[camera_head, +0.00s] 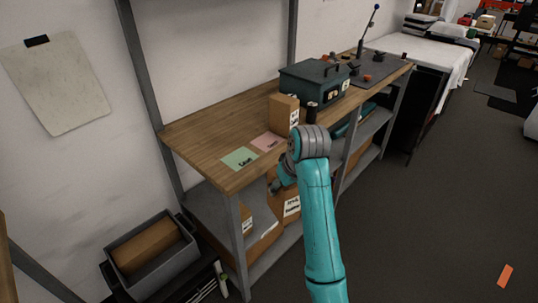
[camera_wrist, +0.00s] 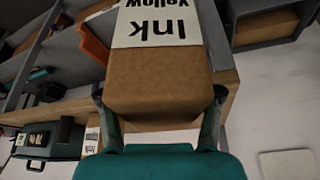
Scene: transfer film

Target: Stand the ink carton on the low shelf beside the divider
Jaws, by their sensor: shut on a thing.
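The ink carton (camera_wrist: 160,90), brown with a white label reading "Ink Yellow" upside down, fills the upper middle of the wrist view. My gripper (camera_wrist: 160,125) is shut on it, a finger at each side of its near end. In the head view my gripper (camera_head: 281,184) is at the bench's front side, below the top. A labelled brown carton (camera_head: 291,206) shows just under it, probably the held one. The low shelf (camera_head: 213,207) is partly hidden by my arm. An orange piece (camera_wrist: 94,44), possibly the divider, shows left of the carton; I cannot tell their contact.
The wooden bench top (camera_head: 215,125) bears a green card (camera_head: 240,158), a pink card (camera_head: 268,142), another carton (camera_head: 284,111) and a teal toolbox (camera_head: 314,82). A bench leg (camera_head: 236,235) stands left of my gripper. A grey bin (camera_head: 150,262) is at lower left. Right floor is mostly clear.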

